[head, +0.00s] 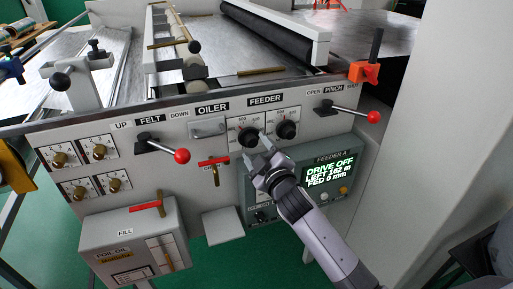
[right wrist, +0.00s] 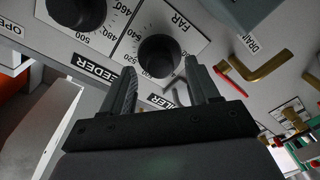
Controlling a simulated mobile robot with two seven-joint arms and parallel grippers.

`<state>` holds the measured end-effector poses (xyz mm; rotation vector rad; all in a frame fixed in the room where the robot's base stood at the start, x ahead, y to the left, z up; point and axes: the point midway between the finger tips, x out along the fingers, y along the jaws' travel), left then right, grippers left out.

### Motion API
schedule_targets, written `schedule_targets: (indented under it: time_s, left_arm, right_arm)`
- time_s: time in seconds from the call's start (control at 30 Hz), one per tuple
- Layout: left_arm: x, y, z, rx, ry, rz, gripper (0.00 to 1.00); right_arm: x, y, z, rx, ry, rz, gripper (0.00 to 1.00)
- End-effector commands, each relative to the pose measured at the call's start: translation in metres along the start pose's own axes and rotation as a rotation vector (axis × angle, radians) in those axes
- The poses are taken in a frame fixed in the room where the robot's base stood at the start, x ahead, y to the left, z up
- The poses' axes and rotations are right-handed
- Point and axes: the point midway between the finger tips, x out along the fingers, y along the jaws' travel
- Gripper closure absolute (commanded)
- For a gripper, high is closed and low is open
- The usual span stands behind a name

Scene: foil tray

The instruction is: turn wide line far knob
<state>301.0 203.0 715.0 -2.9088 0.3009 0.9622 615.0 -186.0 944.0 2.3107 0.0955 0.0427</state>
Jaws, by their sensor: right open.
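The far knob (head: 247,137) is the left of two round black knobs on the grey panel below the FEEDER label. In the right wrist view the far knob (right wrist: 158,57) sits beside the word FAR, with a numbered scale around it. My right gripper (head: 259,147) is just in front of and below this knob. In the right wrist view the open gripper (right wrist: 160,85) has one finger toward each side of the knob; I cannot tell whether either touches it. The second knob (head: 286,129) is to the right. My left gripper is not in view.
A red-balled lever (head: 374,117) stands right of the knobs, and another (head: 182,155) to the left. A red-handled brass valve (head: 214,162) is below left. A green display panel (head: 330,172) reading DRIVE OFF lies behind my right arm. Rollers are above.

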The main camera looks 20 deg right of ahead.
Motion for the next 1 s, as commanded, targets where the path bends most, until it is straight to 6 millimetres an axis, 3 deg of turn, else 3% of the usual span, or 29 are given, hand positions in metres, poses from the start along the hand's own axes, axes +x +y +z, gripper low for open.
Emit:
schedule_targets:
  time_s: [0.47,0.63,0.67,1.0]
  left_arm:
    - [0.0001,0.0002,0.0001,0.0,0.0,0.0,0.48]
    - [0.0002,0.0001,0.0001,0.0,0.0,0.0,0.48]
    - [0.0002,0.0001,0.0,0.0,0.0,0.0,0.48]
    - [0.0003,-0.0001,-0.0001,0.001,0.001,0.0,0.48]
  right_arm:
    - [0.0106,0.0001,-0.0001,0.001,0.0,0.0,0.4]
    - [0.0104,0.0,-0.0001,0.001,0.0,0.0,0.92]
    - [0.0104,0.0,-0.0001,0.001,0.0,0.0,0.96]
    - [0.0102,-0.0005,0.0,0.048,0.001,0.001,0.96]
